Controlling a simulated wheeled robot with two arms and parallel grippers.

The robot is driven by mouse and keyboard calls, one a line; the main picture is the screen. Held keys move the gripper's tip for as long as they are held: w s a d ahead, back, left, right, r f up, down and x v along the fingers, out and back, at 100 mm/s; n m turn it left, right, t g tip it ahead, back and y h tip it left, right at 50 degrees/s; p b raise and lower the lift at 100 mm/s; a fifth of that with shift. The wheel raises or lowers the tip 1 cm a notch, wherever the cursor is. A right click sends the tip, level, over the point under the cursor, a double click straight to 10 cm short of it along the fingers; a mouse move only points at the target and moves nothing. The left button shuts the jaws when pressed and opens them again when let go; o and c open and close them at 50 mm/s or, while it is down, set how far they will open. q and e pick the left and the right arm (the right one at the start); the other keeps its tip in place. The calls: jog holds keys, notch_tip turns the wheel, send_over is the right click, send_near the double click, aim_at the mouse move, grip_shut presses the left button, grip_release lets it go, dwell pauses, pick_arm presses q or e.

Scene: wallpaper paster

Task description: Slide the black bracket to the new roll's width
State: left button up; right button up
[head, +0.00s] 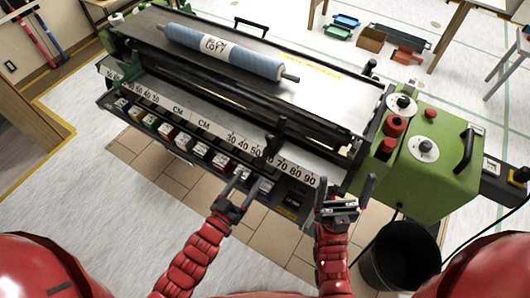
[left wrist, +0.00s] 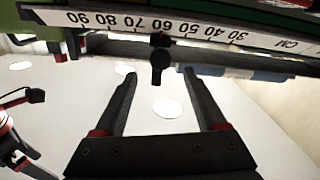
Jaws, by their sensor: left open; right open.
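The black bracket (head: 272,143) stands on the machine's front ruler rail, between the 50 and 70 marks on the right-hand scale. In the left wrist view its dark knob (left wrist: 160,62) lies ahead of my fingers, centred in the gap. My left gripper (head: 248,178) is open and empty, just in front of and below the bracket, apart from it. My right gripper (head: 346,182) is open and empty near the ruler's right end, by the 90 mark. The new roll (head: 222,50), blue with a white label, lies on the machine's top.
The ruler (head: 205,127) runs along the machine's front edge, above a row of small labelled boxes (head: 183,141). A green control box (head: 430,150) with red knobs is at the right. A black bin (head: 400,258) stands on the floor below it.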

aim_at(263, 158)
pick_arm(q)
jog(key=p+x, duration=0.2)
jog(key=x, duration=0.9)
jog(key=shift+w, duration=0.1)
grip_shut()
dwell(1.0)
